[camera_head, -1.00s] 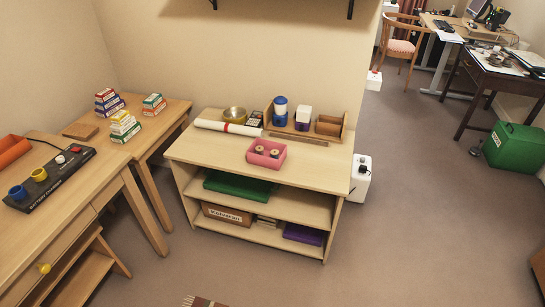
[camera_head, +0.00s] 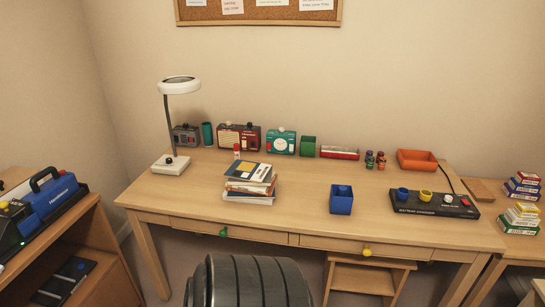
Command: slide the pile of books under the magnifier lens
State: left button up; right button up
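The pile of books (camera_head: 250,185) lies on the desk, left of its middle, stacked a little unevenly. The magnifier lens (camera_head: 179,85) is a white round head on a dark upright arm, with a white base (camera_head: 170,165) on the desk's left part. The books are to the right of the base and nearer the front edge, apart from it. Neither of my grippers is in view.
The desk (camera_head: 300,215) also bears a blue box (camera_head: 341,199), a dark battery charger (camera_head: 433,203), an orange tray (camera_head: 417,160) and a red-brown radio (camera_head: 239,136). A small red-capped bottle (camera_head: 237,151) stands just behind the books. Bare desk lies between base and books.

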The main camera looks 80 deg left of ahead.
aim_at(248, 179)
jog(key=u, duration=2.7)
jog(key=i+l, duration=0.25)
jog(key=l, duration=0.3)
jog(key=u, duration=0.05)
